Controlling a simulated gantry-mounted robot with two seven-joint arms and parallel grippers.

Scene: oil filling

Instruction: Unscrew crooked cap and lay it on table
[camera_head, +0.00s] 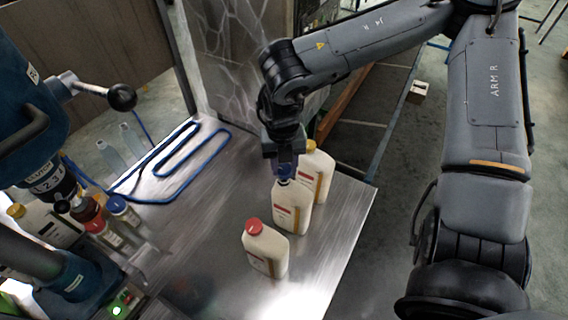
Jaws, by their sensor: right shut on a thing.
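Three cream oil bottles stand on the metal table (190,260). The middle bottle (291,208) is directly under my right gripper (284,172). My right gripper points down and is shut on the blue cap (285,173) at the top of this bottle. The cap is mostly hidden between the fingers, so its tilt and whether it is still on the neck cannot be told. A bottle with a red cap (265,250) stands in front, upright. A bottle with a yellow cap (320,172) stands just behind and is partly covered by my right wrist. My left gripper is not in view.
A blue hose (190,168) lies looped on the table's far left. A blue machine with a black-knobbed lever (122,97) fills the left edge, with small bottles (122,211) beside it. Bare table lies left of the red-capped bottle. The table's right edge is close to the bottles.

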